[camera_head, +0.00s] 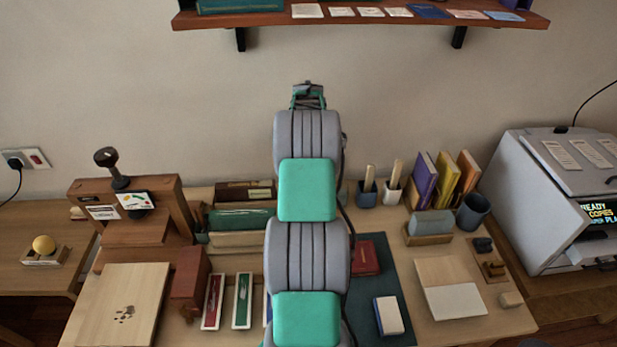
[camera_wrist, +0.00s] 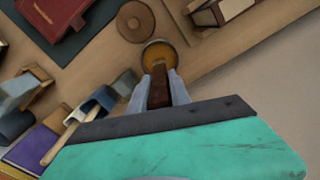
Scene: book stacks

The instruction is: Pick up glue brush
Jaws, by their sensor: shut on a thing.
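My gripper (camera_wrist: 160,76) shows in the wrist view with its two grey fingers shut on a dark brown upright handle, the glue brush (camera_wrist: 159,90). A round amber-brown pot (camera_wrist: 160,54) sits just past the fingertips, in line with the handle. I cannot tell whether the brush's lower end is inside the pot or above it. A round wooden disc (camera_wrist: 135,21), perhaps a lid, lies on the table beside the pot. In the head view my arm hides the brush, the pot and my fingers.
Two cups (camera_head: 366,195) (camera_head: 391,195) with pale sticks stand right of my arm, near upright books (camera_head: 441,182). A red book (camera_head: 366,258) lies on a dark green mat (camera_head: 399,285). File boxes (camera_head: 240,219) stand left. A wall shelf (camera_head: 360,18) hangs above.

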